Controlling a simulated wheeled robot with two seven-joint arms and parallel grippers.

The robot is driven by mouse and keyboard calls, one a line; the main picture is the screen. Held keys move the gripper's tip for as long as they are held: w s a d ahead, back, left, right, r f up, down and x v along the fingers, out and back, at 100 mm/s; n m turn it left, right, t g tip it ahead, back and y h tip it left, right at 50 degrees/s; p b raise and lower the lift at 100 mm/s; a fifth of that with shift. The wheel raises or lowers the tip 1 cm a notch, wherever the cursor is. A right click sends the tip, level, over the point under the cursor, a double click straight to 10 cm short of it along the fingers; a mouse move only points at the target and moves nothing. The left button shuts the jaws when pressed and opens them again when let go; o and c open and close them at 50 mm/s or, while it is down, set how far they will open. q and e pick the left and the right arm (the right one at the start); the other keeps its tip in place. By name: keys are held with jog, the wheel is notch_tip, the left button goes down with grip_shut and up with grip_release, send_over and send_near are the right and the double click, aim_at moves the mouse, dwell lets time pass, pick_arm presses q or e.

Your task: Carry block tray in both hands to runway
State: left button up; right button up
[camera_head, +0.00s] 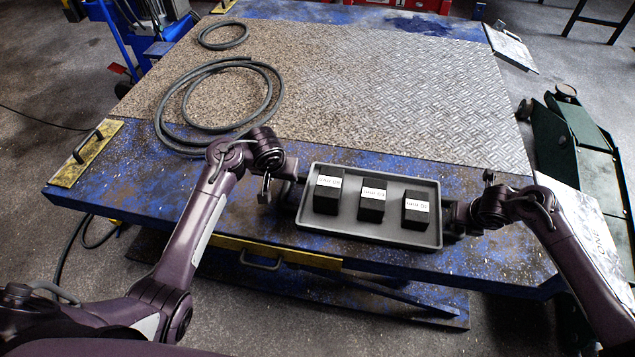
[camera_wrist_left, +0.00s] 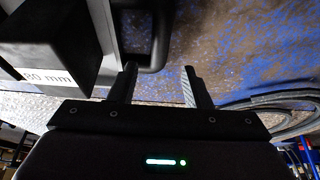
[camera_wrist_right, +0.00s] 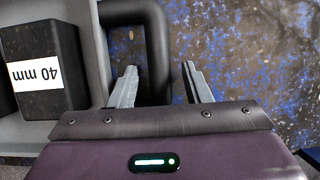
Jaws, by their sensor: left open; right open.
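A grey tray (camera_head: 432,243) with three black blocks lies near the front edge of the blue platform. The blocks (camera_head: 327,193) (camera_head: 371,205) (camera_head: 416,213) carry white labels; one reads 40 mm in the right wrist view (camera_wrist_right: 45,75). My left gripper (camera_head: 277,186) is open at the tray's left end. In the left wrist view, the dark left handle (camera_wrist_left: 158,45) reaches just ahead of the open fingers (camera_wrist_left: 160,85). My right gripper (camera_head: 466,212) is open at the right end. The right handle (camera_wrist_right: 157,65) lies between its fingers (camera_wrist_right: 160,82), unclamped.
The platform's tread plate (camera_head: 400,95) stretches behind the tray, mostly clear. Hose coils (camera_head: 225,122) (camera_head: 222,45) lie on its left. A yellow plate with a handle (camera_head: 85,155) is at the left edge. A dark green jack-like object (camera_head: 580,140) stands on the floor at right.

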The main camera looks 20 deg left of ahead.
pick_arm(q)
jog(key=v, duration=0.6)
pick_arm(e)
jog(key=v, duration=1.2)
